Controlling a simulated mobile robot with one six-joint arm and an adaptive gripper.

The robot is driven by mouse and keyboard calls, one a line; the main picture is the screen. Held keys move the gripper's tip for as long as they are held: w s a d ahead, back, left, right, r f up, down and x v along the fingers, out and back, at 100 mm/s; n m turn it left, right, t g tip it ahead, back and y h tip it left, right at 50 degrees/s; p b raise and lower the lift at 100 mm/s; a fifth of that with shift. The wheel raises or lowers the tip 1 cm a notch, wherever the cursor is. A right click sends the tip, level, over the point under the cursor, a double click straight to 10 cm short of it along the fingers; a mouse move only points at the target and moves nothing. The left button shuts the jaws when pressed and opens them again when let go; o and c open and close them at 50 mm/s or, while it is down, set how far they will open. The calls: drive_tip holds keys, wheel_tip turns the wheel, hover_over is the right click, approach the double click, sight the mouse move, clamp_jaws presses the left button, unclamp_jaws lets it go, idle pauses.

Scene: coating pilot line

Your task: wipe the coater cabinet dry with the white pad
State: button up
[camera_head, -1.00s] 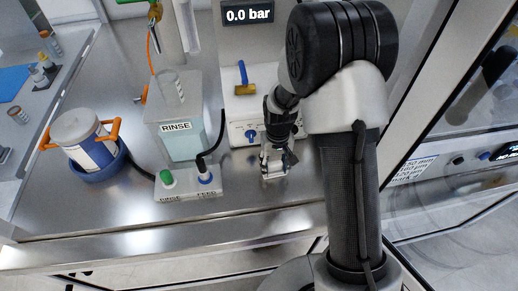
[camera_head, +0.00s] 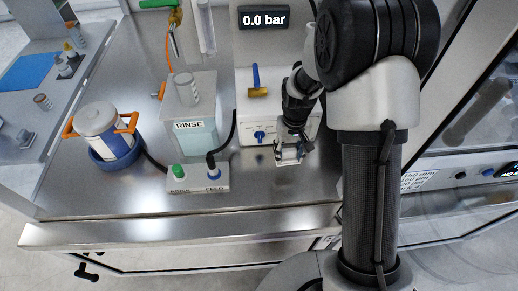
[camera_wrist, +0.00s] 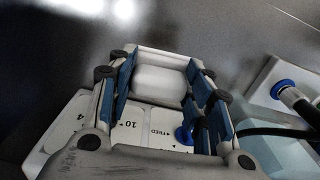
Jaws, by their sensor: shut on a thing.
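My gripper (camera_head: 290,153) hangs in front of the white pump box, above the steel bench top. In the wrist view, its blue-lined fingers (camera_wrist: 160,85) are shut on a white block (camera_wrist: 159,83), which looks like the white pad. The pad's underside is hidden. A tall glazed cabinet with a light frame (camera_head: 448,128) stands at the right, behind my arm, and seems to be the coater cabinet. My arm hides part of it. I cannot make out wet spots on it. The gripper is apart from this cabinet.
The steel bench (camera_head: 90,234) holds a white-and-blue tub (camera_head: 107,135), a clear RINSE tank (camera_head: 197,140), a RINSE/FEED switch box (camera_head: 198,180), and the white pump box (camera_head: 245,110) with a blue knob and a blue-handled tool. A dark hose runs beside the tank. The bench's front strip is clear.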

drive_tip(key=shift+r, duration=0.45)
drive_tip(key=shift+r+p, duration=1.9)
drive_tip(key=shift+r, duration=0.55)
